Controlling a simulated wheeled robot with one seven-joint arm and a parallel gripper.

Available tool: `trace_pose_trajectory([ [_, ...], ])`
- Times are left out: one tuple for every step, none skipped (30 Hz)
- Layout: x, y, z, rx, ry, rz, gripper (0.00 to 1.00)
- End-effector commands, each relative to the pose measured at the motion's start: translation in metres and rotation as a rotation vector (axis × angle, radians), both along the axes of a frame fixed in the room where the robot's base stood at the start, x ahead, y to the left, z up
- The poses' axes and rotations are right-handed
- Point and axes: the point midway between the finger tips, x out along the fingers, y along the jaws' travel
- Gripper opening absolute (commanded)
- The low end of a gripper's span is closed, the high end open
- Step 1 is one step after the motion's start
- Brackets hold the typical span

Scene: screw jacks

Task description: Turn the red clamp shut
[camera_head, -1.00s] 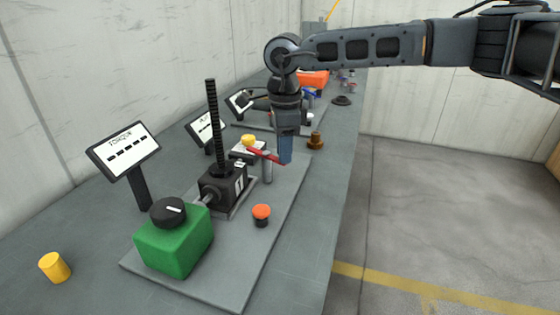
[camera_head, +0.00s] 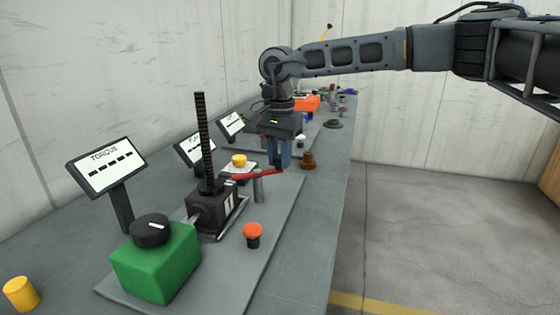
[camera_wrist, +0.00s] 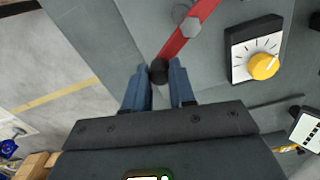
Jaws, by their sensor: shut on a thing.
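The red clamp is a lever (camera_head: 258,175) on top of a grey post (camera_head: 258,189), beside the black screw jack (camera_head: 211,205). In the head view the lever runs from near the jack to my gripper (camera_head: 279,166). In the wrist view the red lever (camera_wrist: 188,32) passes over a bolt head and ends in a black knob (camera_wrist: 159,72). The knob sits between the blue fingertips of my gripper (camera_wrist: 160,78), which is shut on it.
A green box (camera_head: 155,262) with a black dial and an orange-red button (camera_head: 253,231) share the base plate. A panel with a yellow knob (camera_wrist: 264,66) lies near the clamp. A brown fitting (camera_head: 308,160) stands just right of my gripper.

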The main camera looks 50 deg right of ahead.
Motion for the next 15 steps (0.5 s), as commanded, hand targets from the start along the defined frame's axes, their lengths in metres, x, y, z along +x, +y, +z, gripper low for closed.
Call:
trace_pose_trajectory([
  [0.002, -0.0012, 0.0004, -0.001, -0.002, 0.027, 0.0],
  [0.0028, -0.0017, 0.0004, -0.001, -0.001, 0.046, 0.0],
  [0.0038, -0.0022, 0.0005, -0.001, -0.001, 0.069, 0.0],
  [0.0046, -0.0026, 0.0006, -0.001, -0.001, 0.084, 0.0],
  [0.0053, -0.003, 0.0006, -0.001, -0.001, 0.099, 0.0],
  [0.0061, -0.0034, 0.0007, -0.001, -0.001, 0.115, 0.0],
  [0.0067, -0.0036, 0.0007, -0.001, -0.001, 0.128, 0.0],
  [0.0071, -0.0039, 0.0007, -0.001, -0.001, 0.138, 0.0],
  [0.0077, -0.0041, 0.0007, -0.001, -0.001, 0.152, 0.0],
  [0.0081, -0.0042, 0.0008, -0.001, -0.001, 0.16, 0.0],
  [0.0083, -0.0044, 0.0008, -0.001, -0.001, 0.167, 0.0],
  [0.0088, -0.0046, 0.0008, -0.001, -0.001, 0.176, 0.0],
  [0.009, -0.0047, 0.0008, -0.001, -0.001, 0.181, 0.0],
  [0.0091, -0.0047, 0.0008, -0.001, -0.001, 0.185, 0.0],
  [0.0094, -0.0049, 0.0008, -0.001, -0.001, 0.189, 0.0],
])
